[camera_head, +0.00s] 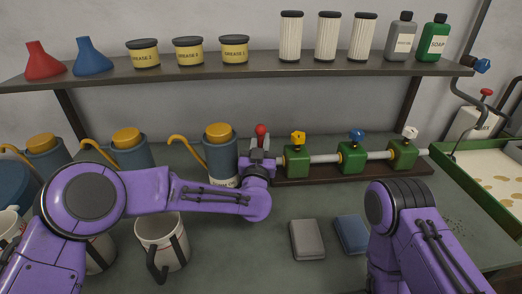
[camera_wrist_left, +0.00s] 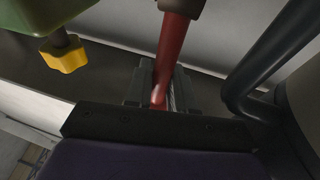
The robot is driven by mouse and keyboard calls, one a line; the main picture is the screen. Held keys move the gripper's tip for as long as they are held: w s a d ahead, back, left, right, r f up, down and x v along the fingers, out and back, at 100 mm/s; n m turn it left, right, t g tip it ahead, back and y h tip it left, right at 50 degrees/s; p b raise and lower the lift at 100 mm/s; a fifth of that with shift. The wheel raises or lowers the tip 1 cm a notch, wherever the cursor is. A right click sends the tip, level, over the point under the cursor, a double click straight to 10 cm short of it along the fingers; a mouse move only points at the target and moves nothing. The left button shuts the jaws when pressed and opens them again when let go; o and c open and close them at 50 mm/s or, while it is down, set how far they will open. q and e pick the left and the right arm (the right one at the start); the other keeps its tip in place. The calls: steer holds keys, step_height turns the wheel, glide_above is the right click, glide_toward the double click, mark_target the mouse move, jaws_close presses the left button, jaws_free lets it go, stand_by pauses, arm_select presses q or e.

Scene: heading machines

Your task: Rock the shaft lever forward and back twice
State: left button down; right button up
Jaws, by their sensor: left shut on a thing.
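The shaft lever is a red lever with a round red knob (camera_head: 261,130), standing at the left end of the pipe assembly in the head view. My left gripper (camera_head: 261,149) is at the lever, just below the knob. In the left wrist view the red lever shaft (camera_wrist_left: 172,45) runs down between my left gripper's fingers (camera_wrist_left: 158,90), which are shut on it. The lever's lower end is hidden behind the gripper. My right arm shows at the lower right, but its gripper is out of view.
Green valve blocks carry yellow (camera_head: 298,137), blue (camera_head: 357,135) and white (camera_head: 410,132) knobs right of the lever. A blue-grey canister (camera_head: 221,160) stands close left of my left gripper. A shelf (camera_head: 250,68) hangs behind. Grey (camera_head: 308,240) and blue (camera_head: 352,234) pads lie in front.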

mark_target(261, 145)
arm_select(q)
steer(key=c, duration=1.1)
jaws_free()
steer(key=shift+s, duration=0.1)
steer(key=shift+s+f, duration=0.1)
steer(key=shift+s, duration=0.2)
steer(key=b+v, duration=0.1)
steer(key=v, duration=0.2)
steer(key=shift+s+f, duration=0.15)
steer(key=shift+f, duration=0.05)
steer(key=s+a, duration=0.1)
steer(key=s, duration=0.3)
steer(key=s+a+b, duration=0.1)
steer(key=s, duration=0.3)
steer(key=s+b, duration=0.1)
steer(key=s, duration=0.3)
steer(key=shift+s+a+r, duration=0.1)
steer(key=shift+s+a, duration=0.25)
steer(key=shift+a, duration=0.05)
